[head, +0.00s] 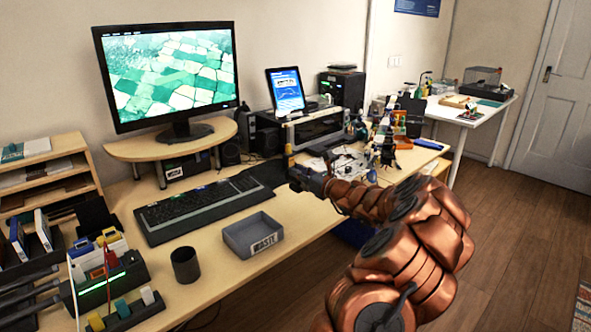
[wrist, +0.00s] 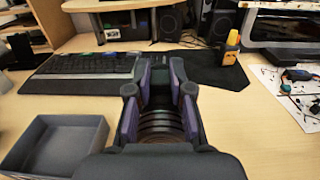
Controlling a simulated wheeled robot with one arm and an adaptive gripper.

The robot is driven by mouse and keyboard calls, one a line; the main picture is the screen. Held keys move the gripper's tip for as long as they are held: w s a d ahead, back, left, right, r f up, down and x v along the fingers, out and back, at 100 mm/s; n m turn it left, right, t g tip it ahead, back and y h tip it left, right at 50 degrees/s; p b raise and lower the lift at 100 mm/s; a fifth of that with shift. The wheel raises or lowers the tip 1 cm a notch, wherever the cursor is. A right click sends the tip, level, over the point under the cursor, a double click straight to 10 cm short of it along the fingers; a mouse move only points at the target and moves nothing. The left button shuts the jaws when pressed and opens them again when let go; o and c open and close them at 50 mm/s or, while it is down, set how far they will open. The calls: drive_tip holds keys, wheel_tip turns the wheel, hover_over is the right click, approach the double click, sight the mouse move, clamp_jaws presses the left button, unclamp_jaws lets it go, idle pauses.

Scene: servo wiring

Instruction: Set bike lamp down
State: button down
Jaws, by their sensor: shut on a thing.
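My gripper (head: 303,178) is held out over the desk, to the right of the keyboard. In the wrist view its two purple-padded fingers (wrist: 160,76) point forward and are shut on a dark, ribbed, round thing (wrist: 160,122), which appears to be the bike lamp. The lamp sits deep between the fingers, and its far side and underside are hidden. In the head view the lamp cannot be made out against the gripper. Whether it touches the desk cannot be told.
A grey open tray marked WASTE (head: 253,235) stands nearer, left of my gripper. A white sheet with small parts (wrist: 292,88) is right.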

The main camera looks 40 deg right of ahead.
sight(301, 188)
drive_tip(key=f, duration=0.6)
drive_tip(key=shift+s+d, duration=0.2)
drive_tip(key=shift+d, duration=0.05)
drive_tip(key=shift+f, duration=1.65)
drive_tip(key=shift+f, duration=0.1)
drive_tip(key=c, duration=1)
unclamp_jaws()
drive_tip(key=shift+c, duration=0.2)
drive_tip(key=shift+s, duration=0.25)
drive_tip(key=s, duration=1.1)
drive_tip(key=shift+s, duration=0.25)
drive_tip(key=shift+a, duration=0.15)
